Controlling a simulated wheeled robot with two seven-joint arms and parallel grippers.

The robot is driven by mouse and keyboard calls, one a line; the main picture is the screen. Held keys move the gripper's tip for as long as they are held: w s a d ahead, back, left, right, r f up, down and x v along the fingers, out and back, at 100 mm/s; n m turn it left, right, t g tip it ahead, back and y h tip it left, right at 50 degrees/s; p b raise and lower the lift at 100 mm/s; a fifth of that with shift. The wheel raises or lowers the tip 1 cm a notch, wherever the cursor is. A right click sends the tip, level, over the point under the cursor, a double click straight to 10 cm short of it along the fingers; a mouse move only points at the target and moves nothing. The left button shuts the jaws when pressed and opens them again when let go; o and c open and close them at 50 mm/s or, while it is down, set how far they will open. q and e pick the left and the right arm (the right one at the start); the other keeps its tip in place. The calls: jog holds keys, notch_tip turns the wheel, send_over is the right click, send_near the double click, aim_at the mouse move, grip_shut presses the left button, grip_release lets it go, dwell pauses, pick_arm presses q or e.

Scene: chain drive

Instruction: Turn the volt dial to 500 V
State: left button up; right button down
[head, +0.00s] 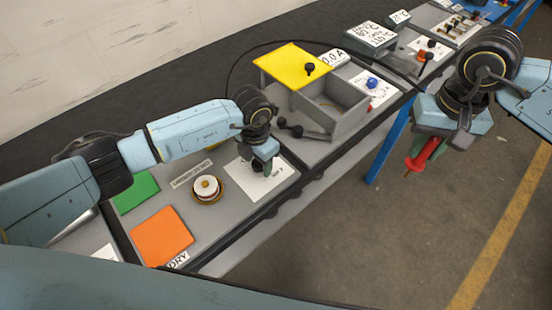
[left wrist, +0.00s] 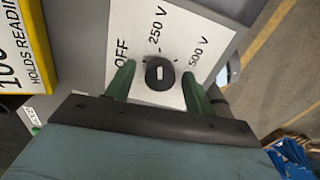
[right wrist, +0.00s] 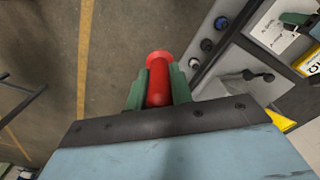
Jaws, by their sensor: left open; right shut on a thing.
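The volt dial (left wrist: 160,73) is a round black knob with a short white mark, on a white panel (left wrist: 205,30) lettered OFF, 250 V and 500 V. I cannot tell for sure which label the mark points to. My left gripper (left wrist: 158,80) is open, with one green finger on either side of the knob; contact is unclear. In the head view the left gripper (head: 262,165) is low over the white panel (head: 272,186), largely hiding the dial. My right gripper (head: 430,145) is shut on a red probe (head: 419,160), held over the floor right of the bench.
A grey open box (head: 345,122) with a yellow panel (head: 290,64) stands behind the left gripper. An orange pad (head: 162,236), a green pad (head: 136,190) and a round brass-and-white part (head: 207,188) lie to the left. The floor right of the bench is clear.

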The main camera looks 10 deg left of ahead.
pick_arm(q)
jog(key=c, duration=1)
jog(key=shift+o, duration=0.2)
pick_arm(e)
jog(key=shift+f, duration=0.1)
